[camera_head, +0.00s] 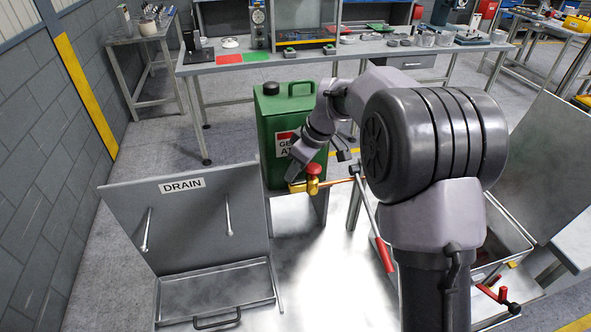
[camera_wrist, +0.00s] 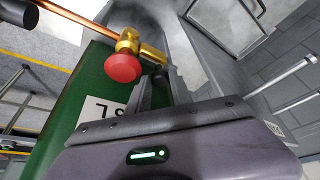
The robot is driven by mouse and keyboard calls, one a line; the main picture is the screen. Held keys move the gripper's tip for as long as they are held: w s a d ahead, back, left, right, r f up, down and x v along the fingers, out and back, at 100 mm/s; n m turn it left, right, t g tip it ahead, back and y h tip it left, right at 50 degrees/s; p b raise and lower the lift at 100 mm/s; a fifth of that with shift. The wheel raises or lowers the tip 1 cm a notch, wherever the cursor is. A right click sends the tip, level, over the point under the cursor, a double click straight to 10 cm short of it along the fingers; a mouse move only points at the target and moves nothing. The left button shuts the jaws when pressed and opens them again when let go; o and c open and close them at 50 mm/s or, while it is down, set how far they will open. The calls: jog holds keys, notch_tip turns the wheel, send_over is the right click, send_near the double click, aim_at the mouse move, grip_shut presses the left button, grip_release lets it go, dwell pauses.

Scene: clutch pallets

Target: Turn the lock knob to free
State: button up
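A red round knob (camera_head: 313,170) sits on a brass valve fitting (camera_head: 313,187) beside the green can. In the wrist view the red knob (camera_wrist: 122,67) and the brass fitting (camera_wrist: 128,42) are close in front of my gripper. I cannot tell whether this is the lock knob; no lock marking is readable. My gripper (camera_head: 296,179) reaches down at the left end of the fitting. In the wrist view its fingertips (camera_wrist: 160,72) are close to the brass stub. Whether they touch or grip it is unclear.
A copper pipe (camera_wrist: 75,18) runs into the fitting. The green can (camera_head: 271,115) stands behind. A DRAIN panel and tray (camera_head: 185,215) are at left. A red-handled lever (camera_head: 383,254) and another red handle (camera_head: 491,292) are at right. A workbench (camera_head: 225,67) crosses the back.

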grip_shut()
jog(key=m+t+h+b, duration=0.1)
jog(key=m, duration=0.3)
jog(key=shift+s+a, duration=0.1)
jog(key=m+h, duration=0.1)
jog(key=m, duration=0.3)
jog(key=shift+a+m+t+h, duration=0.2)
jog(key=shift+m+t+h, duration=0.1)
jog(key=shift+t+h, duration=0.1)
jog(key=m+h+b, duration=0.1)
jog(key=m+h, duration=0.1)
jog(key=m, duration=0.3)
jog(key=shift+a, duration=0.15)
jog(key=shift+a+m+h, duration=0.1)
jog(key=shift+m+h, duration=0.6)
jog(key=shift+m, duration=1.4)
jog(key=shift+g, duration=0.4)
